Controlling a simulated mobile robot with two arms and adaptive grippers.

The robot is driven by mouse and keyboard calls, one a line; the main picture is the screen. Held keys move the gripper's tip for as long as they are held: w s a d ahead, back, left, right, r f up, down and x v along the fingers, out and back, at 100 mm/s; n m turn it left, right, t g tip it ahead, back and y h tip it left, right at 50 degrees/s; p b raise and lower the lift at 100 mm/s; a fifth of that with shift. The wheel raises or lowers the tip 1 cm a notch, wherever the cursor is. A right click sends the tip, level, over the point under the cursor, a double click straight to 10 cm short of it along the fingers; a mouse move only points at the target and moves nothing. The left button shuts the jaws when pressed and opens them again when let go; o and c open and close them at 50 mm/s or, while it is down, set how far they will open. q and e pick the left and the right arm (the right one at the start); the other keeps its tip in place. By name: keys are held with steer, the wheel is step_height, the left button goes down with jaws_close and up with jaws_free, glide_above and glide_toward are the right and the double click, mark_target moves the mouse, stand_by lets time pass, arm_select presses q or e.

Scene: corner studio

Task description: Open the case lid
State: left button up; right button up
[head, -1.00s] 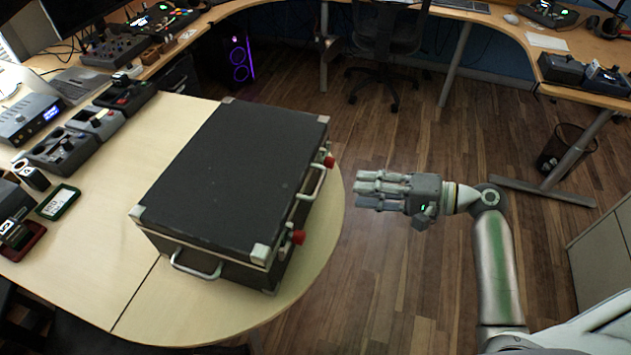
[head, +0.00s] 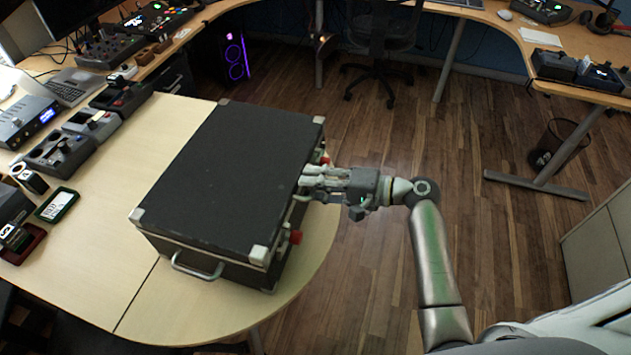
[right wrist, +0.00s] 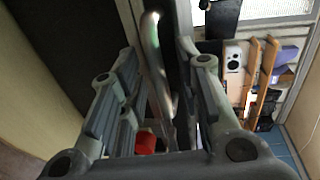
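The black case (head: 235,175) with metal corners lies on the curved end of the wooden desk, its lid shut. Its right-hand side carries a metal handle (head: 296,212), partly hidden by my fingers, and two red latches, one near (head: 296,237) and one far (head: 325,161). My right gripper (head: 308,182) is at that side, between the latches, by the handle. In the right wrist view the gripper (right wrist: 160,80) has its fingers apart, with the silver handle (right wrist: 152,45) between them and a red latch (right wrist: 145,142) below. I cannot tell whether they touch. My left gripper is out of view.
Small devices and a green-edged box (head: 58,205) sit on the desk (head: 130,270) left of the case. A second metal handle (head: 196,268) is on the case's near side. Open wooden floor (head: 380,270) lies to the right; an office chair (head: 380,50) stands beyond.

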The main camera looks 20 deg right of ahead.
jaws_close()
steer(key=shift+r, duration=0.1)
